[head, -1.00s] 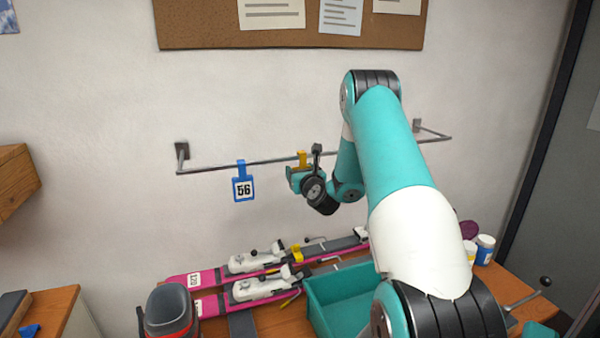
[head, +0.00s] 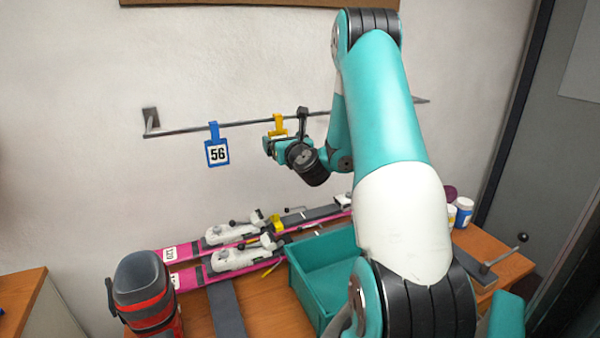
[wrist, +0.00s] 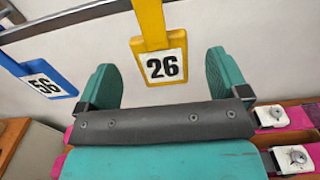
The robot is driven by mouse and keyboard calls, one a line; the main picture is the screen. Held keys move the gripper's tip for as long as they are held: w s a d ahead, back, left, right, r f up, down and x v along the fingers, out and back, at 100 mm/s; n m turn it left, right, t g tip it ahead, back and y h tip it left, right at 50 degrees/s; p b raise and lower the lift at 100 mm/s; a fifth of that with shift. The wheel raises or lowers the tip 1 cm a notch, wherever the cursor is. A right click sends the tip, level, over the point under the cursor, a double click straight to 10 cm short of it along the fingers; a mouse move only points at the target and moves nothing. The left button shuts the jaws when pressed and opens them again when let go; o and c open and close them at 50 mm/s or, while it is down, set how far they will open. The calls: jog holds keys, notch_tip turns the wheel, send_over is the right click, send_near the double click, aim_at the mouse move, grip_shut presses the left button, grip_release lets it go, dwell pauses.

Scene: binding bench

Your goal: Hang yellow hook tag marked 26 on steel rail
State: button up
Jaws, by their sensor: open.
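The yellow hook tag (head: 279,122) is at the steel rail (head: 180,130), its top reaching the rail line in the head view. In the wrist view its yellow strap (wrist: 150,25) runs down to a white plate marked 26 (wrist: 163,66), which faces me. The hook's top is out of the wrist view. My gripper (head: 273,146) is just below the rail. In the wrist view my gripper (wrist: 165,82) is open, with a teal finger on each side of the tag and visible gaps to both. My arm hides part of the rail's right side.
A blue tag marked 56 (head: 216,145) hangs on the rail to the left. Below are pink skis (head: 190,278), a teal bin (head: 305,278), a red and grey boot (head: 145,290) and jars (head: 463,211) on the wooden bench (head: 275,310).

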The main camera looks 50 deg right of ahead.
jog(key=b+v, duration=1)
jog(key=v, duration=0.1)
jog(key=shift+s+a, duration=0.15)
jog(key=shift+s, duration=0.15)
